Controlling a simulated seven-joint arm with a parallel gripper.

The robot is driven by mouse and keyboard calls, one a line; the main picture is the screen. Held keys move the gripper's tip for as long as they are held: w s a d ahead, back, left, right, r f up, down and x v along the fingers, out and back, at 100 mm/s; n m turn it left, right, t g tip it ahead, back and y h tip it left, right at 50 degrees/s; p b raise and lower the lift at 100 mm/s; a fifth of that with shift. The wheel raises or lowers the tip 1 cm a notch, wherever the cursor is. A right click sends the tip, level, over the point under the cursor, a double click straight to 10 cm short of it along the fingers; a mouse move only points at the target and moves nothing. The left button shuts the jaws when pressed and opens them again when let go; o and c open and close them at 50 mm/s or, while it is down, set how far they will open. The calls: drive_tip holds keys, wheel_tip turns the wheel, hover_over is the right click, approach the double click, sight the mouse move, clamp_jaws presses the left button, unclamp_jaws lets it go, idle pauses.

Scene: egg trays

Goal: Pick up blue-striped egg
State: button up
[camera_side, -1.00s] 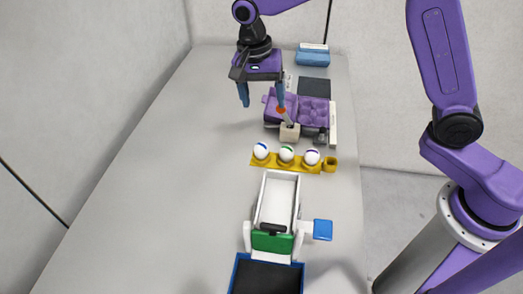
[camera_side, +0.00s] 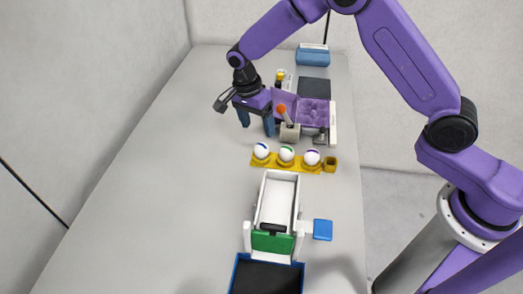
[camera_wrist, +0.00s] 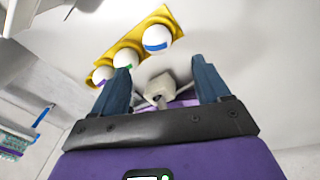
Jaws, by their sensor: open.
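The blue-striped egg (camera_side: 261,151) is white with a blue band and sits at the left end of a yellow tray (camera_side: 275,164). In the wrist view the blue-striped egg (camera_wrist: 157,38) is at the upper end of the tray (camera_wrist: 133,37). A green-striped egg (camera_side: 286,153) sits in the middle and a purple-striped egg (camera_side: 312,157) at the right. My gripper (camera_side: 256,122) is open and empty, above the table behind the blue-striped egg and apart from it. Both fingers of my gripper (camera_wrist: 160,75) show in the wrist view.
A beige holder (camera_side: 290,133) with an orange-tipped tool stands just right of my gripper. A purple carton (camera_side: 314,110) lies behind it. A white tray (camera_side: 278,199) with a green front and a blue-rimmed black bin (camera_side: 235,270) are nearer the camera. The table's left side is clear.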

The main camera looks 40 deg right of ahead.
sight(260, 144)
wheel_tip(260, 144, down, 3)
drive_tip(key=shift+s+d+r, duration=0.15)
drive_tip(key=shift+s+f, duration=0.2)
drive_tip(key=shift+f, duration=0.7)
drive_tip(key=shift+s+f, duration=0.15)
drive_tip(key=shift+f, duration=0.7)
drive_tip(key=shift+s+f, duration=0.2)
drive_tip(key=shift+f, duration=0.7)
drive_tip(key=c, duration=0.8)
